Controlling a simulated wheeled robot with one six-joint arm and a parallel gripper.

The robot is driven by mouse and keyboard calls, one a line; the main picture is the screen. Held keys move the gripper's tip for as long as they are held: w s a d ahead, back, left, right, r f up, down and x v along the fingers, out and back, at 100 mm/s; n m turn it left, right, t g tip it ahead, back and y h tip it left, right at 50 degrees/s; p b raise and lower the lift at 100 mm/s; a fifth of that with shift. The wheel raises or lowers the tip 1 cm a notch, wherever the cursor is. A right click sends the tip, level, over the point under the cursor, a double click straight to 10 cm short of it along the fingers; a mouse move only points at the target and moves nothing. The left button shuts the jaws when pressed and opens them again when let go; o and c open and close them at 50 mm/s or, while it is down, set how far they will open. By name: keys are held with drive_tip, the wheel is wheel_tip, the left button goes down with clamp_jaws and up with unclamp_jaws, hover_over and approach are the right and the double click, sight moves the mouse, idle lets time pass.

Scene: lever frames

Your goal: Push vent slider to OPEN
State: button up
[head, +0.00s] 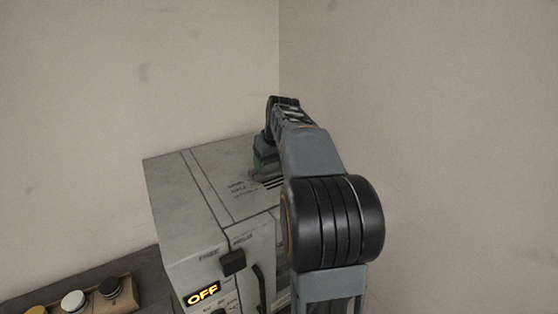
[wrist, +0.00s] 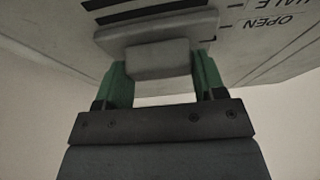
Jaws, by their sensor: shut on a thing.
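The vent slider is a grey plate (wrist: 112,38) with a block-shaped knob (wrist: 158,59), seen in the wrist view at the top of the frame. My gripper (wrist: 160,72) has a green finger on each side of the knob and is shut on it. The OPEN label (wrist: 274,22) is upside down to the right of the plate, with part of the HALF label (wrist: 265,4) above it. The plate's right end is close to the tick marks near OPEN. In the head view my gripper (head: 264,168) is at the cabinet's top, and the slider is hidden.
The grey cabinet (head: 190,205) stands near the wall corner. Dark vent slots (wrist: 140,10) lie beside the slider. The cabinet front has a black knob (head: 232,262), a dark handle (head: 260,288) and a lit OFF display (head: 203,294). Buttons (head: 74,300) are at lower left.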

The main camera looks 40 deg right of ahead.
drive_tip(key=shift+w+r, duration=0.1)
drive_tip(key=o, duration=1.1)
drive_tip(key=shift+w, duration=0.2)
drive_tip(key=shift+o, duration=0.9)
drive_tip(key=shift+s, duration=0.1)
drive_tip(key=v, duration=1.3)
drive_tip(key=shift+r+b, duration=0.35)
drive_tip(key=shift+b, duration=0.1)
drive_tip(key=shift+s, duration=0.1)
